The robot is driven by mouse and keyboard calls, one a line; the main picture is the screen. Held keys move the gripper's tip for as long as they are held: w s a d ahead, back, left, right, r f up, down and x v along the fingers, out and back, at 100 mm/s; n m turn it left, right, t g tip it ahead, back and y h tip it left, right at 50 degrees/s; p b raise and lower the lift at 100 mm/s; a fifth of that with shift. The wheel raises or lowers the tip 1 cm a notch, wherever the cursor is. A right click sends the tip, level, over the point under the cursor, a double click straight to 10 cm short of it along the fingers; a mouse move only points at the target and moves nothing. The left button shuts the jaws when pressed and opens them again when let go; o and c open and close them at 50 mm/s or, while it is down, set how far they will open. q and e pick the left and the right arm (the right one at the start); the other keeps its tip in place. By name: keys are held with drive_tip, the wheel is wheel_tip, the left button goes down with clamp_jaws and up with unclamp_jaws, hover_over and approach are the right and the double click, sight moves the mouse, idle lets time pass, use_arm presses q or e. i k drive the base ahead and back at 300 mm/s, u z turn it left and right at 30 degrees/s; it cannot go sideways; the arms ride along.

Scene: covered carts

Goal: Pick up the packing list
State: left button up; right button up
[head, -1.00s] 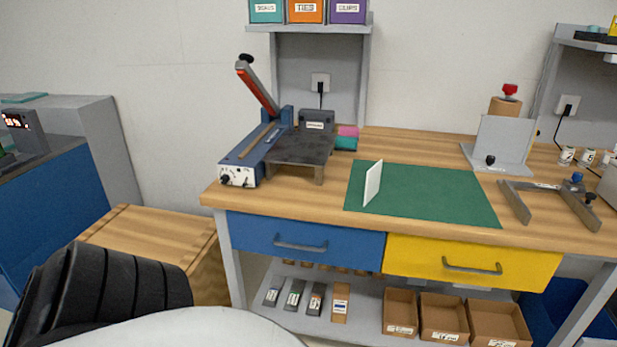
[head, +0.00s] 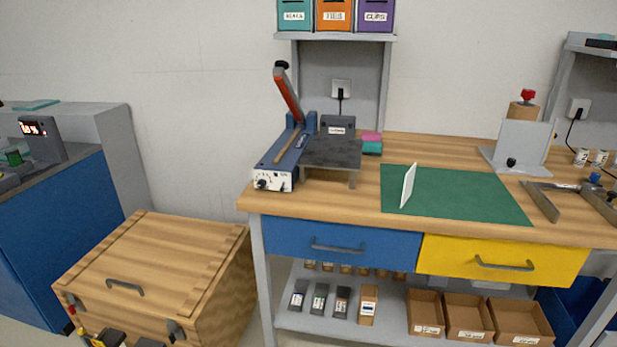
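A thin white card (head: 408,186) stands upright on the green mat (head: 470,198) on the wooden workbench, near the mat's left side. It is seen nearly edge-on and no writing on it can be read. I cannot tell whether it is the packing list; nothing else in view is clearly marked as one.
A blue sealing machine (head: 283,165) with a raised red lever stands left of the mat. A metal frame (head: 545,203) lies on the right. A wooden chest (head: 150,265) stands on the floor at left. The bench (head: 330,203) has a blue drawer (head: 340,245) and a yellow drawer (head: 500,258).

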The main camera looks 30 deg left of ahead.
sight(410, 176)
drive_tip(key=u, duration=1)
drive_tip(key=i, duration=0.45)
drive_tip(key=z, duration=0.05)
